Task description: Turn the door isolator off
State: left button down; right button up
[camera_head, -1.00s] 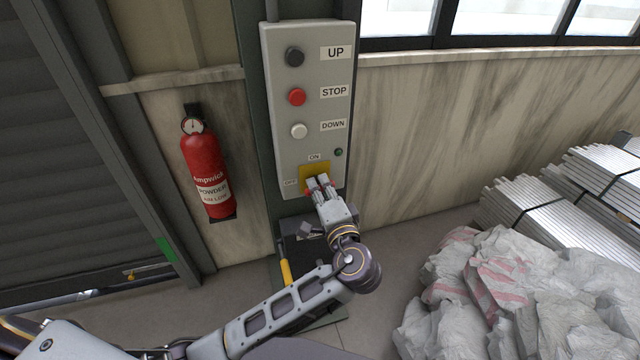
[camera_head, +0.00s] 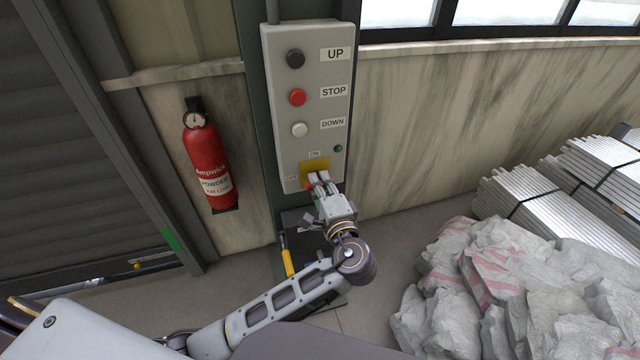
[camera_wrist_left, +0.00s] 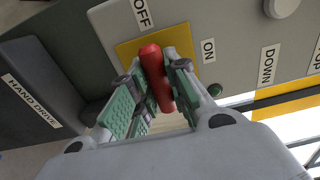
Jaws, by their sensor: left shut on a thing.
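The door isolator is a red handle (camera_wrist_left: 157,78) on a yellow plate (camera_head: 309,168) low on the grey control box (camera_head: 281,130). My left gripper (camera_head: 318,180) is at the plate. In the left wrist view its green-padded fingers (camera_wrist_left: 150,95) are shut on the red handle, one on each side. The fingers hide much of the handle in the head view, and its exact angle is hard to tell. My right gripper is not in view.
Black, red and white buttons (camera_head: 299,130) and a small green lamp (camera_head: 338,148) are above the isolator. A fire extinguisher (camera_head: 205,165) hangs at left. Grey sacks (camera_head: 520,270) and bundled metal profiles (camera_head: 545,205) lie at right. A box labelled "HAND DRIVE" (camera_wrist_left: 40,95) is beside the gripper.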

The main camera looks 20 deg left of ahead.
pick_arm(q)
jog(key=shift+d, duration=0.1)
jog(key=c, duration=1.3)
grip_release()
jog(key=v, duration=0.7)
jog(key=shift+s+d, duration=0.15)
jog(key=shift+s, duration=0.05)
